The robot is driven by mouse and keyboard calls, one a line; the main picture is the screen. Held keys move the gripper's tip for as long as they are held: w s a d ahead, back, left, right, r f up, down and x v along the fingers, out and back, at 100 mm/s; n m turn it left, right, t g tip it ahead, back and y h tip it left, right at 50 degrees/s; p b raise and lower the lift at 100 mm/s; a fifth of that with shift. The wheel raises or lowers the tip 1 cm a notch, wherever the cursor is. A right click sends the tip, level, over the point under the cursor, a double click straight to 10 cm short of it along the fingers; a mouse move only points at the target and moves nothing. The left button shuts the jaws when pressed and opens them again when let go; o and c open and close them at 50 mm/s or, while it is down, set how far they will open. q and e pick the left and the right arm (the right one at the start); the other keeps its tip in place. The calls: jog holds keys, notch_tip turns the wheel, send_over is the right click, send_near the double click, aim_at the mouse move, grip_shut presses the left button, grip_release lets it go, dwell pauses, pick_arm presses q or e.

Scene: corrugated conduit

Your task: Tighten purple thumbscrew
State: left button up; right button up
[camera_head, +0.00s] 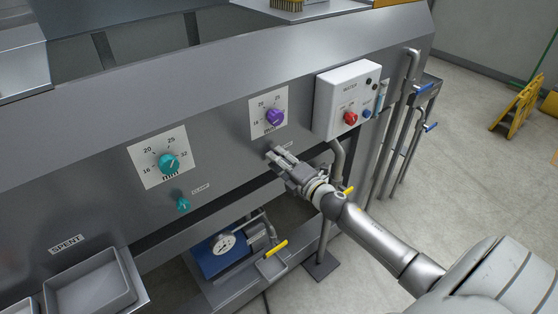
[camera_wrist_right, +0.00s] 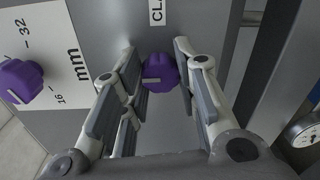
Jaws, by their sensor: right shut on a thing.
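The purple thumbscrew (camera_wrist_right: 160,72) sits on the grey panel below a CLAMP label, partly cut off, in the right wrist view. My right gripper (camera_head: 279,156) reaches the panel from the lower right, below the purple dial. Its fingers (camera_wrist_right: 157,78) are shut on the thumbscrew, one on each side. In the head view the gripper hides the thumbscrew. The purple dial (camera_head: 275,117) is on a white scale plate marked in mm, above the gripper; it also shows at the left of the right wrist view (camera_wrist_right: 21,80). My left gripper is not in view.
A teal dial (camera_head: 168,163) and a teal thumbscrew (camera_head: 183,205) are farther left on the panel. A white control box (camera_head: 344,98) with red and blue knobs is up and right of the gripper. A blue gauge unit (camera_head: 217,256) stands below; pipes (camera_head: 400,120) run at the right.

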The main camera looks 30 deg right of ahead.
jog(key=o, duration=1.1)
jog(key=shift+c, duration=0.2)
jog(key=shift+s, duration=0.1)
jog(key=s, duration=1.1)
jog(key=shift+s+d+r, duration=0.15)
jog(key=shift+s+d, duration=0.25)
jog(key=shift+d, duration=0.05)
